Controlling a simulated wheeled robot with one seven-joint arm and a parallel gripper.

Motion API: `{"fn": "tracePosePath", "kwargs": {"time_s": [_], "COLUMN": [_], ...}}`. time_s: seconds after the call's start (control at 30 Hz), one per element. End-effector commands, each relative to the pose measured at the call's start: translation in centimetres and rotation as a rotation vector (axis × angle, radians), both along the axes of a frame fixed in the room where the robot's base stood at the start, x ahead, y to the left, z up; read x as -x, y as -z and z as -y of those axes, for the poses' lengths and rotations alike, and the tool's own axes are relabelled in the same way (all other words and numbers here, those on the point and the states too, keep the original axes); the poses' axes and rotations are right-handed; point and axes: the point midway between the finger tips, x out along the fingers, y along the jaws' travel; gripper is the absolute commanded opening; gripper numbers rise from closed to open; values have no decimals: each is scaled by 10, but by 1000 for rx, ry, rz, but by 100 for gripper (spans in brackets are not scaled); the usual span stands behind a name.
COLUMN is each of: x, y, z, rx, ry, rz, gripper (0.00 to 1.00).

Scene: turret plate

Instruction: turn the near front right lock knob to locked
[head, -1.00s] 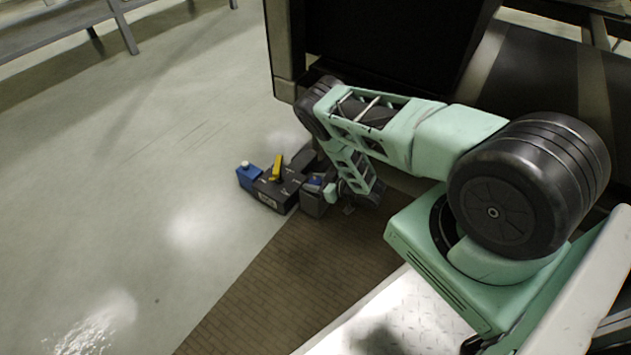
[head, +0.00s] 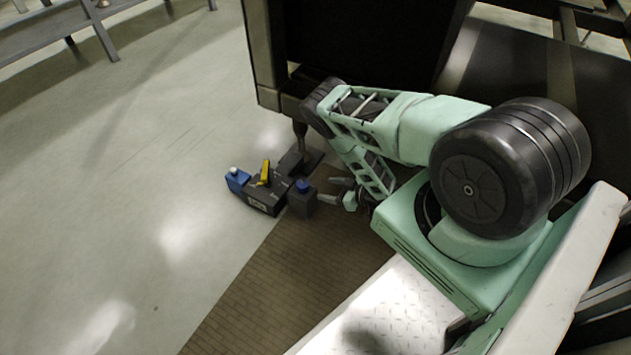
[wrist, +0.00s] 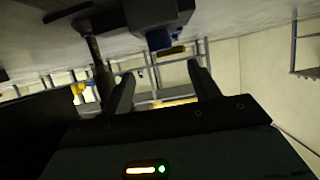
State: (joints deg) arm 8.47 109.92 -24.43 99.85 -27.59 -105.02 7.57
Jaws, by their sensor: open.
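A dark floor unit (head: 264,194) stands on the floor below the black cabinet. In the wrist view the blue knob (wrist: 159,39) shows beyond and between the open fingers (wrist: 162,85). Its exact turn is too small to tell.
The black cabinet (head: 350,50) rises behind the unit, with a dark post (head: 300,135) coming down beside it. A brown tiled mat (head: 270,265) lies in front. Open floor (head: 130,200) is to the left. Grey racks (head: 70,25) stand far back left.

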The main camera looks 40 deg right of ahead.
Motion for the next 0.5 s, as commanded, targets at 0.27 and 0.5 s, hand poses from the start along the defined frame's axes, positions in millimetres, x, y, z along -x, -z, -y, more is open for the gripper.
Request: {"fn": "tracePosePath", "kwargs": {"time_s": [0.27,0.5], "x": [40,49], "y": [-19,-22], "z": [16,18], "rx": [1,0], "ry": [1,-1], "rz": [-2,-1], "gripper": [61,61]}}
